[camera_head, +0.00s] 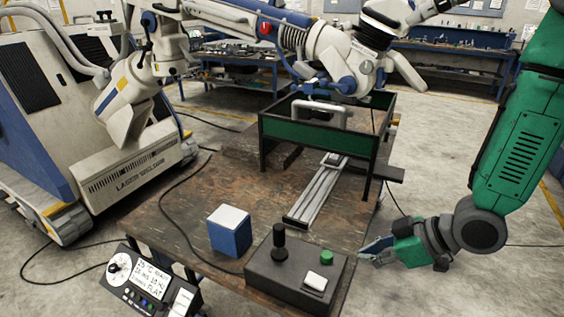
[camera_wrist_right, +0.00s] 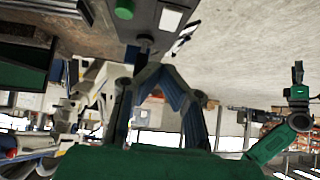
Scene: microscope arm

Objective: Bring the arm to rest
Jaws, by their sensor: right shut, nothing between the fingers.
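A white jointed arm (camera_head: 285,40) with blue parts reaches in from the tracked machine at left. Its head (camera_head: 345,62) hangs over a green-sided frame (camera_head: 310,137) on the table; whether they touch is unclear. A dark control box (camera_head: 282,278) at the table's front has a black joystick (camera_head: 279,240), a green button (camera_head: 326,256) and a white switch (camera_head: 316,281). My right gripper (camera_head: 364,251) is shut and empty, just right of the box. Its fingers show in the right wrist view (camera_wrist_right: 158,66). A green arm with a gripper (camera_wrist_right: 297,73), apparently my left, shows there too, small.
The wooden table (camera_head: 185,215) holds a blue block with a white top (camera_head: 229,231) and a metal rail (camera_head: 317,190). A panel with a dial and screen (camera_head: 150,281) stands at front left. Cables run across table and floor. Open floor (camera_head: 430,170) lies to the right.

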